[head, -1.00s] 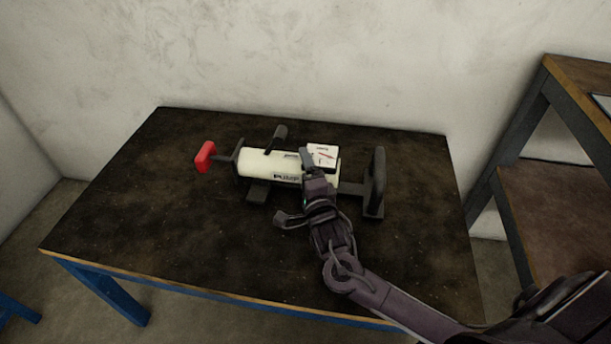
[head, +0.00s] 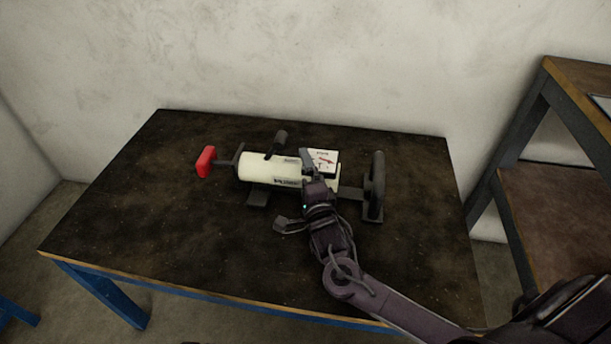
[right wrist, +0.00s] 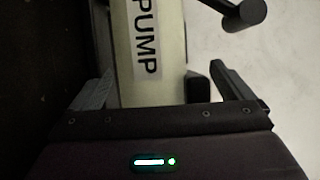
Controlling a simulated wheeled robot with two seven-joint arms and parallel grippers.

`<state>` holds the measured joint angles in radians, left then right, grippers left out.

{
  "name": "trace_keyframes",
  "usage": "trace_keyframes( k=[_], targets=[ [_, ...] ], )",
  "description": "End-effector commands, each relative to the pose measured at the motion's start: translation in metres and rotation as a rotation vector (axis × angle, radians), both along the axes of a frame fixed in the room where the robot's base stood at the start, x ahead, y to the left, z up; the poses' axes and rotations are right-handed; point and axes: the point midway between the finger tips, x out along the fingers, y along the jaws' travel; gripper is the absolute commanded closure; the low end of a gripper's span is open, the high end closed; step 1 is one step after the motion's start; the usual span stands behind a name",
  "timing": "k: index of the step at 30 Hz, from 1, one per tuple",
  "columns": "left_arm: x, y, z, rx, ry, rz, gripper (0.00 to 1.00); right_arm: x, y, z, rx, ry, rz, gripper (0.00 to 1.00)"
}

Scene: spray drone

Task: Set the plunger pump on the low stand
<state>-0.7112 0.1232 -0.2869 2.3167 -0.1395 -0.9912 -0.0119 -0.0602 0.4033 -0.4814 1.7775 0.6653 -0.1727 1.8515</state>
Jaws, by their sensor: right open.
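The plunger pump (head: 268,168) lies lengthwise on the dark table, with a cream barrel, a red grip at its left end and a black upright handle at its right end. My right gripper (head: 305,170) is at the barrel's right part, reaching in from the front. In the right wrist view the open fingers (right wrist: 162,85) stand on either side of the cream barrel (right wrist: 150,60), with gaps visible. I cannot tell for sure which piece of furniture is the low stand. My left gripper is out of view.
The table top (head: 130,220) is bare around the pump. A two-level metal-framed unit stands to the right, with a brown lower shelf (head: 555,215). A blue frame part (head: 15,312) shows at the lower left. A pale wall (head: 300,50) is behind the table.

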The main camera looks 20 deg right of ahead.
Motion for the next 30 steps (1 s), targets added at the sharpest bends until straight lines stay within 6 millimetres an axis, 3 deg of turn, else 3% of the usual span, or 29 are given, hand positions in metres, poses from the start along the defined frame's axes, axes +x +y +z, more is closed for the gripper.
trace_keyframes(
  k=[7,15,21,30],
  targets=[
    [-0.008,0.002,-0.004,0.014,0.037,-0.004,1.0,-0.001,0.0,0.003,0.0,0.0,0.001,0.0],
    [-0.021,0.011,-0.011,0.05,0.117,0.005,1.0,-0.058,0.009,0.002,0.003,0.006,0.0,0.0],
    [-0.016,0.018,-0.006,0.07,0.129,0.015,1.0,-0.096,0.015,0.002,0.001,0.005,-0.001,0.0],
    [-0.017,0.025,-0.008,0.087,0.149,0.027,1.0,-0.118,0.019,0.002,-0.001,-0.001,0.0,0.0]
  ],
)
